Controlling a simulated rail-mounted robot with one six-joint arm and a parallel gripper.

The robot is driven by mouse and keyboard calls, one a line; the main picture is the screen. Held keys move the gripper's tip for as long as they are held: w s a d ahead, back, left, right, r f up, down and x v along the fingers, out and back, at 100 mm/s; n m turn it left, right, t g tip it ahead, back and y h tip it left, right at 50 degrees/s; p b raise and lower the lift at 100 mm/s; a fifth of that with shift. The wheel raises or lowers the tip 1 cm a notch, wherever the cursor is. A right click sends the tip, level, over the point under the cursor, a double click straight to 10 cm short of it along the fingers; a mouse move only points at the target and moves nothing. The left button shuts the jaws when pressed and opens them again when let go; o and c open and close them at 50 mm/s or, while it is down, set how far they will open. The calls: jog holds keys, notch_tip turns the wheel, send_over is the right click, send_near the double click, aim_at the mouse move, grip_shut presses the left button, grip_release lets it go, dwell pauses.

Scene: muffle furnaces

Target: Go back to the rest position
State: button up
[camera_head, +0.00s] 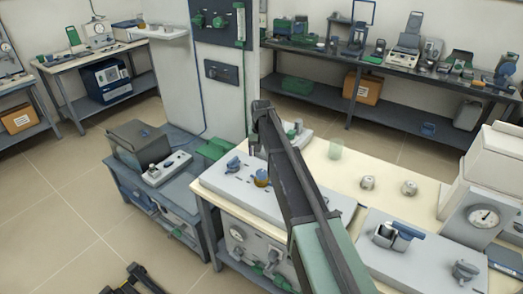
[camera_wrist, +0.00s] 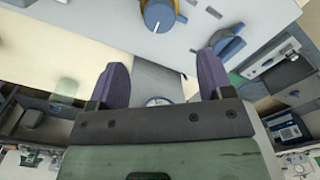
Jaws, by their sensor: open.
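My gripper (camera_wrist: 160,75) shows in the wrist view with its two dark purple fingers spread apart and nothing between them. A white panel with an orange-and-blue knob (camera_wrist: 160,14) and a blue handle (camera_wrist: 229,47) lies beyond the fingertips, and no finger touches either part. In the head view my arm reaches up from the bottom right and bends down at its far end above the white panel (camera_head: 222,184). The fingers cannot be made out clearly there. The blue handle (camera_head: 233,164) and the orange knob (camera_head: 261,178) show left of my arm.
A cream bench (camera_head: 345,178) carries a greenish beaker (camera_head: 335,149), two small metal pots (camera_head: 368,182) (camera_head: 408,187) and a grey plate with blue-handled parts (camera_head: 396,235). A white furnace with a dial (camera_head: 484,217) stands right. A tall grey column (camera_head: 218,95) stands behind.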

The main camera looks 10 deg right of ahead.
jog(key=s+n, duration=0.1)
jog(key=s, duration=3.2)
jog(key=shift+s+n, duration=0.25)
jog(key=shift+n, duration=0.05)
jog(key=m, duration=0.6)
send_over(261, 172)
notch_tip(261, 172, down, 11)
jog(key=b, duration=1.1)
